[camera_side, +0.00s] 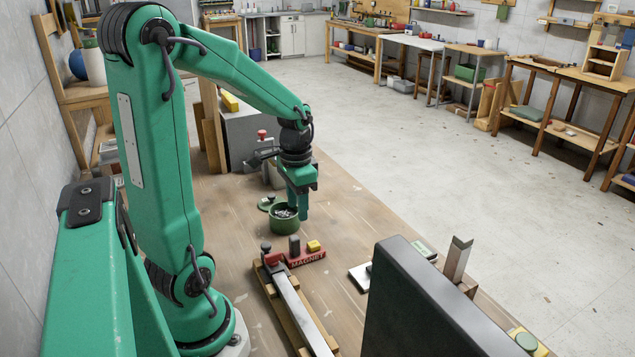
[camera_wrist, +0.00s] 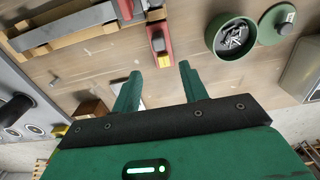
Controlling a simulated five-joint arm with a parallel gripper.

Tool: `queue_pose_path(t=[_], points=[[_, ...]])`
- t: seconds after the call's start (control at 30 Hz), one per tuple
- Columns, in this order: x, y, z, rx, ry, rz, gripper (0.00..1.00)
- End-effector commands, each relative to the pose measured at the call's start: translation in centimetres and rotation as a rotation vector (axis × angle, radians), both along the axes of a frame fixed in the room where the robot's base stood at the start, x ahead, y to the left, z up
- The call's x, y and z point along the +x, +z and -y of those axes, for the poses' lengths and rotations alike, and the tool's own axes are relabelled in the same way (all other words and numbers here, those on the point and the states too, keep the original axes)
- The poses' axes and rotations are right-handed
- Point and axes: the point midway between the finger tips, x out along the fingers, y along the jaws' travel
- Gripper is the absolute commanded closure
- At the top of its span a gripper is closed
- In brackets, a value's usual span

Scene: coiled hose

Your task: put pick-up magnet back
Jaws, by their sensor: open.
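A red holder (camera_side: 307,259) lettered MAGNET lies on the bench, in front of the green tin in the side view. A dark grey upright block (camera_side: 294,246) and a small yellow block (camera_side: 314,246) are on it; I cannot tell which, if either, is the pick-up magnet. The holder also shows in the wrist view (camera_wrist: 166,57), just beyond my fingertips. My gripper (camera_side: 303,212) points down close beside the green tin (camera_side: 285,222). Its fingers (camera_wrist: 159,70) are apart, with only bare bench between them. The tin holds loose metal pieces, also visible in the wrist view (camera_wrist: 231,39).
A green lid (camera_side: 267,203) with a knob lies beside the tin. A long metal bar (camera_side: 298,308) rests on a wooden frame left of the holder. A large dark panel (camera_side: 425,305) stands at front right. A grey machine (camera_side: 245,135) stands behind. Some bench right of the tin is clear.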

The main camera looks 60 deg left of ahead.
Motion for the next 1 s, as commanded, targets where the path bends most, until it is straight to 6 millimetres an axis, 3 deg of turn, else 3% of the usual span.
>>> queue_pose_path(t=[0.77, 1.0], points=[[0.0, 0.8, 0.1, 0.001, 0.0, 0.002, 0.57], [0.2, 2.3, 1.8, 0.024, -0.005, 0.047, 0.57]])
